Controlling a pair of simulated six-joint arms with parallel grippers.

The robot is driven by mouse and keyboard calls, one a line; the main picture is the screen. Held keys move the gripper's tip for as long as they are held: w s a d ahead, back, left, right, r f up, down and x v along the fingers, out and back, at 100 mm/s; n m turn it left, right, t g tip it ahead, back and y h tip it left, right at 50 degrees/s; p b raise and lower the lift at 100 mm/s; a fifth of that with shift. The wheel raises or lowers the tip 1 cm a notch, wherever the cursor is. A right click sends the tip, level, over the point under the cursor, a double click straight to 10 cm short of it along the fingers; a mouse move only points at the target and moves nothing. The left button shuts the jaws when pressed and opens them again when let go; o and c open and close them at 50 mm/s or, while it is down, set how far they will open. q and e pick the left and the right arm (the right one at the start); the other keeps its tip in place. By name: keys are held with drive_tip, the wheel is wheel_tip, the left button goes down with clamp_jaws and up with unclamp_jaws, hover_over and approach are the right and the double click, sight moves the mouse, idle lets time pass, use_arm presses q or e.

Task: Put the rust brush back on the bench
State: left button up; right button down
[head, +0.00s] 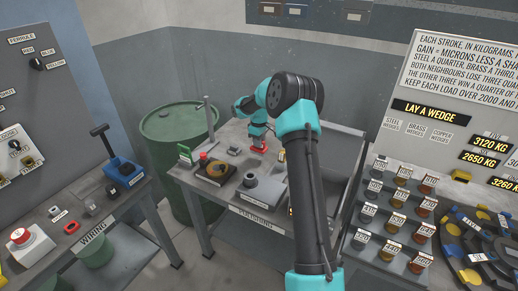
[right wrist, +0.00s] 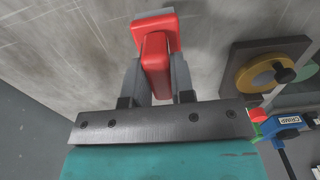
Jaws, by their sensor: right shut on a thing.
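The rust brush is a red block-shaped tool; in the head view it shows as a small red piece (head: 260,150) at the back of the polishing bench (head: 230,188). In the right wrist view its red body (right wrist: 155,55) sits between the two grey fingers. My right gripper (head: 258,141) is shut on the brush, and it also shows in the right wrist view (right wrist: 157,82). The brush is close over the grey metal bench top; I cannot tell whether it touches. Its bristles are not clearly visible. My left gripper is not in view.
A green drum (head: 180,150) stands behind. A stepped rack of labelled weights (head: 395,215) is at right.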

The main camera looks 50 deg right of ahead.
drive_tip(key=shift+f, duration=1.85)
drive_tip(key=shift+f, duration=0.1)
drive_tip(key=c, duration=1)
unclamp_jaws()
wheel_tip(320, 180, up, 12)
drive_tip(key=shift+r, duration=0.15)
